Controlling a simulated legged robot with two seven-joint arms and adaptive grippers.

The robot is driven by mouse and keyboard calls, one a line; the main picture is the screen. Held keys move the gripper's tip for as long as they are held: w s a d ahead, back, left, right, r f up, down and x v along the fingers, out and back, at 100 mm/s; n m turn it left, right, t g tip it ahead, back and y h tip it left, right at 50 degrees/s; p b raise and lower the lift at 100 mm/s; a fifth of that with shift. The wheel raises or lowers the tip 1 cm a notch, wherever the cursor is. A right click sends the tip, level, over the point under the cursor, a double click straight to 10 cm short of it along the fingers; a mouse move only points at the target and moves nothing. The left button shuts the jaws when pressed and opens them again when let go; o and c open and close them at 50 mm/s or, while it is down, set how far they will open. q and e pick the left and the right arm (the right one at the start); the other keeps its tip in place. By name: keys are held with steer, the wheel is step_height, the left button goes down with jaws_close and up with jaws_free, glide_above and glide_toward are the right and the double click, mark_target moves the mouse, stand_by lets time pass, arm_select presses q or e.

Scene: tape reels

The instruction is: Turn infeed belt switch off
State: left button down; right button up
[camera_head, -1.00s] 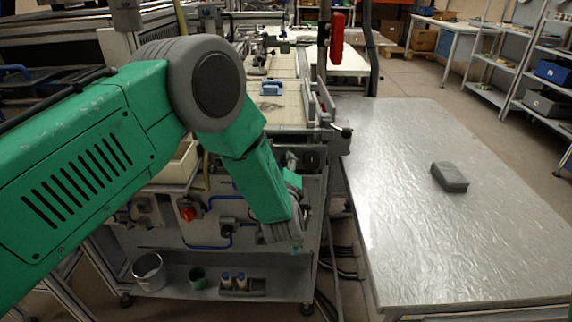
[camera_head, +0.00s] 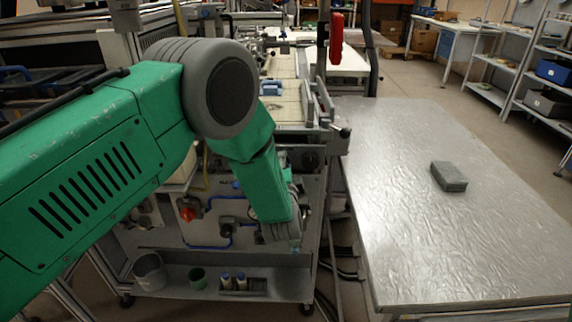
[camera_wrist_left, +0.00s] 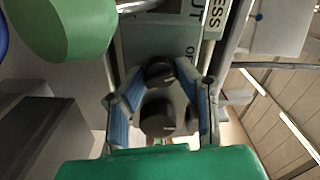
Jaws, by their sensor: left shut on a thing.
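The switch is a dark round knob (camera_wrist_left: 160,72) on a grey panel, seen in the left wrist view with partly hidden lettering beside it. My left gripper (camera_wrist_left: 161,78) has its two blue-padded fingers shut on the knob from both sides. A second dark rounded shape (camera_wrist_left: 158,118) sits between the fingers nearer the palm; I cannot tell what it is. In the head view my left arm reaches down to the machine's front, and its wrist hides the fingers and the knob. My right gripper is not in view.
A red rotary switch (camera_head: 187,213) is on the machine front, left of my wrist. A lower shelf (camera_head: 180,277) holds a bucket (camera_head: 149,272), a green cup (camera_head: 197,278) and small bottles. A metal table (camera_head: 420,240) with a grey block (camera_head: 449,177) stands at right.

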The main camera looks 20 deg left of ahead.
arm_select(q)
steer(key=shift+a+f+n, duration=0.1)
steer(key=shift+n, duration=0.85)
steer(key=shift+a+f+n, duration=0.1)
steer(key=shift+n, duration=0.85)
steer(key=c, duration=1.3)
jaws_free()
steer(key=shift+f, duration=0.1)
steer(key=shift+o, duration=0.2)
steer(key=v, duration=1.2)
